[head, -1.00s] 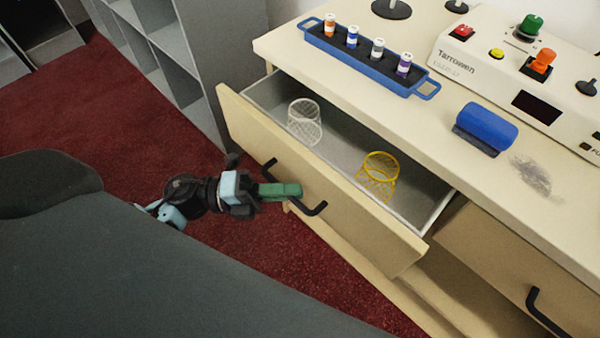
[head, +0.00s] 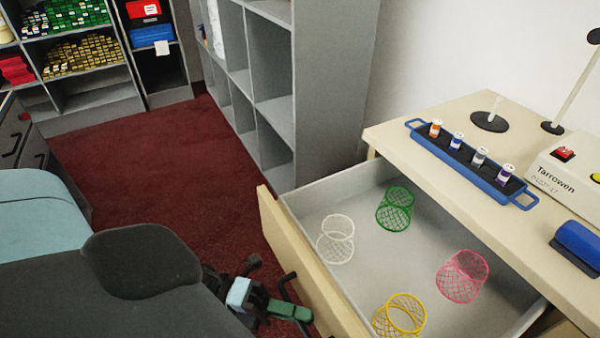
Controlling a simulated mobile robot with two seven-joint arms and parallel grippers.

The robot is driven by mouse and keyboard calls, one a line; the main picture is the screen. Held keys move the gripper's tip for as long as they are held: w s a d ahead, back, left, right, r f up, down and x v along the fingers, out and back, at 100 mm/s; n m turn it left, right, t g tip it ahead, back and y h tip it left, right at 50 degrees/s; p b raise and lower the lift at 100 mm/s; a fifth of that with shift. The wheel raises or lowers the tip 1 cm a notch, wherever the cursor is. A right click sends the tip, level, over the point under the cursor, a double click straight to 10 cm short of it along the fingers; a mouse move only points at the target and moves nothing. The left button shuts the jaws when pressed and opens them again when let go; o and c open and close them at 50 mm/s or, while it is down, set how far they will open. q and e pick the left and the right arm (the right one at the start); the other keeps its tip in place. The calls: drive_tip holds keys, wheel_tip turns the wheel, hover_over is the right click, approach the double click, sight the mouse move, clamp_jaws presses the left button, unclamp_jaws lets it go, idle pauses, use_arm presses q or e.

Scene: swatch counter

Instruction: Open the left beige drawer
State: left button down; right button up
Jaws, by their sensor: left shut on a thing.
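The left beige drawer (head: 312,262) stands pulled well out of the counter, its grey inside in plain view. White (head: 336,240), green (head: 395,209), pink (head: 462,277) and yellow (head: 400,316) mesh cups are in it. My left gripper (head: 288,311) is at the drawer's outer face, shut on the dark drawer handle (head: 287,284). Part of the handle is hidden behind the gripper. The drawer's near right end is cut off by the picture's lower edge. My right gripper is not in view.
The counter top (head: 412,150) carries a blue rack (head: 470,165) of small vials, a blue block-like tool (head: 578,245) and a Tarrowen control box (head: 570,175). Grey shelving (head: 300,90) stands behind. Dark red carpet (head: 150,165) is clear to the left.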

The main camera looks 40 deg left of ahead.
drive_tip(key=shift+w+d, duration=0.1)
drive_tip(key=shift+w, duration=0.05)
use_arm(q)
drive_tip(key=c, duration=1.5)
unclamp_jaws()
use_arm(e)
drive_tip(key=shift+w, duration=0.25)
use_arm(q)
drive_tip(key=v, duration=0.8)
drive_tip(key=shift+b, duration=0.45)
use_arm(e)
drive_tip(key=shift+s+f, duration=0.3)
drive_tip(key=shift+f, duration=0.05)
use_arm(q)
drive_tip(key=shift+w, duration=0.1)
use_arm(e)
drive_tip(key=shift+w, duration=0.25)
